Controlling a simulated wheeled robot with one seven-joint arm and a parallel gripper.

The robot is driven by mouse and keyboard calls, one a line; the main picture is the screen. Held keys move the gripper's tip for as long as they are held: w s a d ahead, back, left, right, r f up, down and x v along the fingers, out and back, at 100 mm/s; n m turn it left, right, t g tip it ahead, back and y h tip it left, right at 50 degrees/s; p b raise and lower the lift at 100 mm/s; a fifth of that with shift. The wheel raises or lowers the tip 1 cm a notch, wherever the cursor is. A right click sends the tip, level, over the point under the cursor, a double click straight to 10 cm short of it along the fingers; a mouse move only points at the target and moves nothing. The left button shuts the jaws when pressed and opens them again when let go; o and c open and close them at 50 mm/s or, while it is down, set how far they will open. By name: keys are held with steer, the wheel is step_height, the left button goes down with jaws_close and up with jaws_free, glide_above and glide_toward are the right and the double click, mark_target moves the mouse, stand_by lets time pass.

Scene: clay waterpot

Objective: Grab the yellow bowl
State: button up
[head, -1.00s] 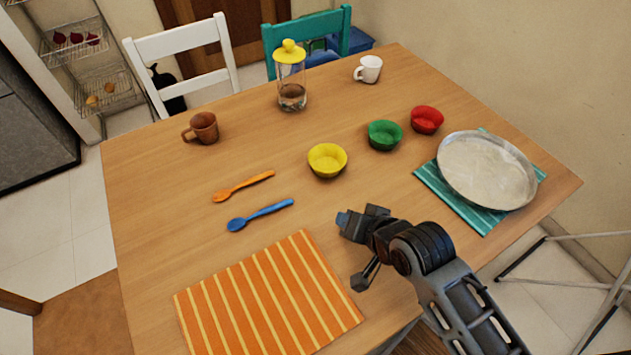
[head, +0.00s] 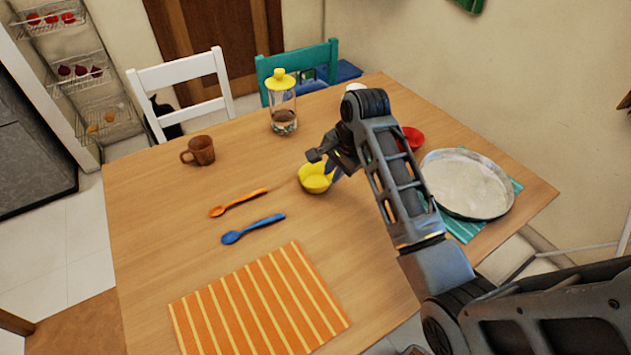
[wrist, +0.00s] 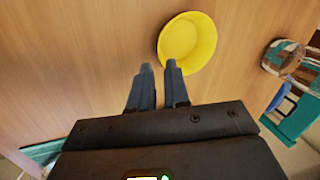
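The yellow bowl (head: 313,182) stands on the wooden table, right of the two spoons. My gripper (head: 325,165) is over its far right part and hides some of it in the head view. In the wrist view the bowl (wrist: 187,42) lies just beyond the fingertips, a little to the right. My gripper (wrist: 160,68) shows there with its two fingers a small gap apart and nothing seen held between them. The right fingertip overlaps the bowl's near edge in the picture; whether it touches cannot be told.
An orange spoon (head: 238,203), a blue spoon (head: 252,229), a striped placemat (head: 260,305) and a brown mug (head: 202,151) lie left. A lidded jar (head: 283,110) stands behind. The red bowl (head: 412,137) and large pan (head: 465,184) are right. My arm hides the green bowl.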

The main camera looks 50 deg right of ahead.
mark_target(329, 184)
steer(key=shift+x, duration=3.55)
steer(key=shift+d, duration=0.1)
jaws_close()
